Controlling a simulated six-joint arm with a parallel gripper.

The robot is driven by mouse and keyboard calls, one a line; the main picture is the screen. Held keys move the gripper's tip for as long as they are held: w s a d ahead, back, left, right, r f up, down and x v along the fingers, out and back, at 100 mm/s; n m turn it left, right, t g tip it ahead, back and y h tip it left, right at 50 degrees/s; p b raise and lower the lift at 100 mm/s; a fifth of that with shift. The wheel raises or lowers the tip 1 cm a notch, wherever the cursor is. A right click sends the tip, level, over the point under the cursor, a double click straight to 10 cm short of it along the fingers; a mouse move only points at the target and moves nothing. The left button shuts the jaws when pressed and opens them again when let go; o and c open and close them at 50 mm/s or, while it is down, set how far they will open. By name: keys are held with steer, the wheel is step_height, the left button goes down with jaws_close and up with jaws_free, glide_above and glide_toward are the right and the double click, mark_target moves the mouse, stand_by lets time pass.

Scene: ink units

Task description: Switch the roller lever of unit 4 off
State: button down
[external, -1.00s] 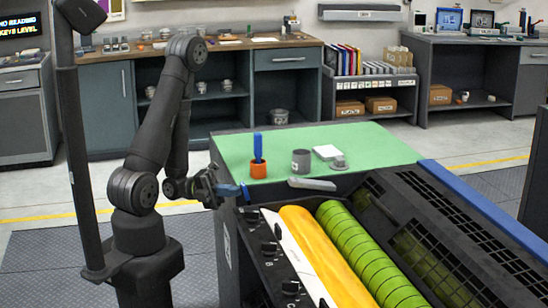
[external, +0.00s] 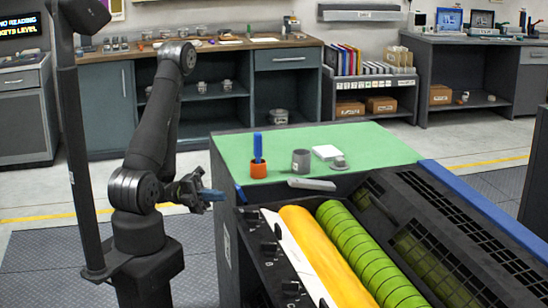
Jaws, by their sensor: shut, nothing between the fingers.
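The ink unit in the external view has a yellow roller (external: 322,255) and a green roller (external: 362,250). A small blue lever (external: 240,194) stands at its back left corner, tilted with its top to the left. I cannot read which unit number it belongs to. Black knobs (external: 268,246) line the unit's left side panel. My gripper (external: 214,195) is shut and empty, with blue fingertips pointing right. It is left of the blue lever, with a small gap between them, beside the cabinet's left edge.
On the green top (external: 220,150) stand an orange cup (external: 258,170) with a blue tool, a grey cup (external: 301,161) and a white block (external: 326,152). A grey handle (external: 312,184) lies at its front edge. Black grilles (external: 440,220) cover the right side.

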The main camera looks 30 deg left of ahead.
steer(key=a+f, duration=0.1)
steer(key=a, duration=0.8)
steer(key=shift+a+f, duration=0.2)
steer(key=shift+f, duration=0.2)
steer(key=shift+d, duration=0.1)
steer(key=d+r, duration=0.2)
steer(key=d, duration=0.8)
steer(key=shift+w, duration=0.15)
stand_by(0.6)
steer(key=shift+a, duration=0.1)
stand_by(0.4)
